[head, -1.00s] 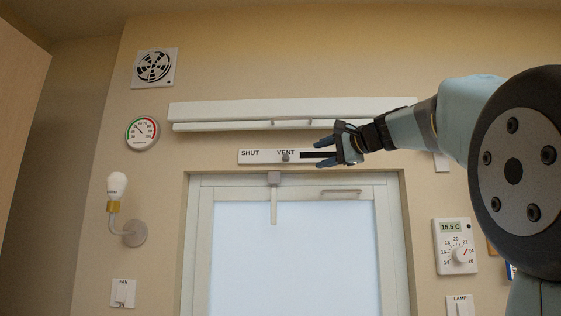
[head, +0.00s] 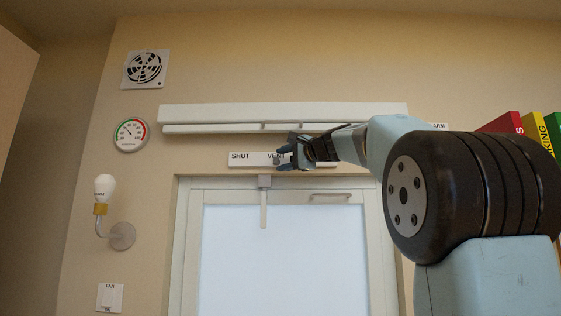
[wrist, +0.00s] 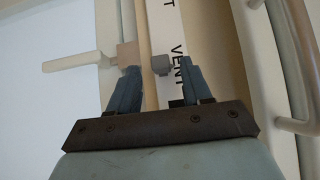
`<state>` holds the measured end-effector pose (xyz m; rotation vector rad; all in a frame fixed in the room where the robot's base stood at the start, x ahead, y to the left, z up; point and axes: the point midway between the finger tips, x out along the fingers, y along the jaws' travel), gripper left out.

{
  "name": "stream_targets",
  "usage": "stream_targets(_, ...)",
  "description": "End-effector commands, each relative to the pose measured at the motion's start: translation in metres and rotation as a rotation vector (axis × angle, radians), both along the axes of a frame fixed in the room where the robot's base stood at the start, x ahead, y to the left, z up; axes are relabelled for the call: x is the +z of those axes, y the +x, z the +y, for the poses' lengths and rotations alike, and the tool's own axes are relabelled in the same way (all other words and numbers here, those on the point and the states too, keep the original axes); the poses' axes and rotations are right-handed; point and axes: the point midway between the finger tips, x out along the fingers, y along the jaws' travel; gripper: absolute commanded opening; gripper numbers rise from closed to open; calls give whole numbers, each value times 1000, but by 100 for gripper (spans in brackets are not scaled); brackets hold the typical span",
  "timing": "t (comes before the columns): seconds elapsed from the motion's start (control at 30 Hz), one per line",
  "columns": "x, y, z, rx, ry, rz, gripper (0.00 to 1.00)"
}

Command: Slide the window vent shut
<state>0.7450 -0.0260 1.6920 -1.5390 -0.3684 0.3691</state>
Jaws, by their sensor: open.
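The vent strip (head: 248,159) is a white bar above the window, lettered SHUT at its left and VENT further right. My gripper (head: 280,157) is open in front of the strip by the word VENT, covering part of that word and the knob in the head view. In the wrist view the small grey knob (wrist: 160,64) shows between the open fingertips of my gripper (wrist: 157,72), closer to the right finger. Whether that finger touches it, I cannot tell. The strip (wrist: 172,20) runs upright there, with the knob beside VENT. The dark slot is mostly hidden.
The window (head: 285,250) lies below the strip, with a pale lever (head: 264,205) hanging at its top and a bar handle (head: 331,195). A long white rail (head: 285,113) juts out just above the strip. The wall to the left is clear near the strip.

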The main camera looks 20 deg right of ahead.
Motion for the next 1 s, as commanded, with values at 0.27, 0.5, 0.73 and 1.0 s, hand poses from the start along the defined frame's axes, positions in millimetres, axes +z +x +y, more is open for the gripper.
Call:
stream_targets(0.27, 0, 13, 7, 0, 0, 0, 49)
stream_targets(0.5, 0, 14, 7, 0, 0, 0, 49)
stream_targets(0.73, 0, 14, 8, 1, 0, 0, 27)
stream_targets(1.0, -1, 14, 8, 1, -1, 2, 1)
